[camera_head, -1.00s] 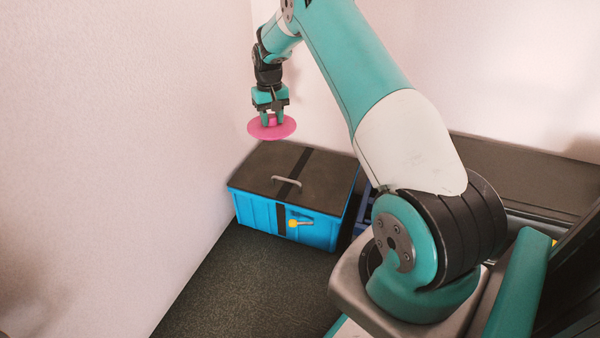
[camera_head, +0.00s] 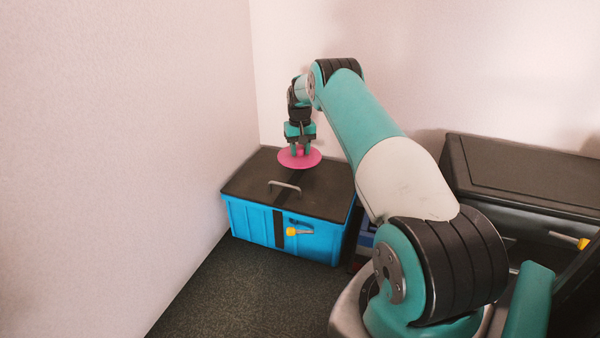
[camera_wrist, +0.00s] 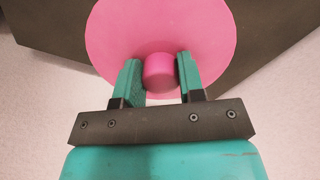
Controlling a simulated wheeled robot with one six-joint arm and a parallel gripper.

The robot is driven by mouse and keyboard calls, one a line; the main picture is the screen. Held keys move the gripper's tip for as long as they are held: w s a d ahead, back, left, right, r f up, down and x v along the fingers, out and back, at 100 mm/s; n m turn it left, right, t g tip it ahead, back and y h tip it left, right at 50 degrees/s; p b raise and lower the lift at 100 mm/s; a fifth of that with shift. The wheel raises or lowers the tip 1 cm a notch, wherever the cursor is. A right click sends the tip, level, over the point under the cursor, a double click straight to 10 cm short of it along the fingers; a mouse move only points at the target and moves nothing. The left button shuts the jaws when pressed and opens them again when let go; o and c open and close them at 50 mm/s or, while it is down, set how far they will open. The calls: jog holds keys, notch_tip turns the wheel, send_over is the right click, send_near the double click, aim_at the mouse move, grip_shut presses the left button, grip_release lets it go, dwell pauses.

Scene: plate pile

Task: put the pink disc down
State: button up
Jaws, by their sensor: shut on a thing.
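The pink disc (camera_head: 286,160) is flat and round with a short pink knob at its middle. My gripper (camera_head: 300,152) points down and is shut on that knob. In the head view the disc is level and shows over the back part of the dark lid of the blue box; I cannot tell whether it touches the lid. In the wrist view the disc (camera_wrist: 205,30) fills the upper middle, and the two green fingers of my gripper (camera_wrist: 160,75) stand on either side of the knob.
The blue box (camera_head: 255,223) has a dark lid (camera_head: 248,185) with a grey handle (camera_head: 285,186) and a yellow latch (camera_head: 300,231). Walls stand close at its left and behind. A second dark-lidded box (camera_head: 520,175) stands at the right. Dark floor is free in front.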

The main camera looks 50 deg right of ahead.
aim_at(300, 172)
jog(key=shift+f+b, duration=1.35)
jog(key=shift+f, duration=1.35)
jog(key=shift+f, duration=0.2)
jog(key=o, duration=1)
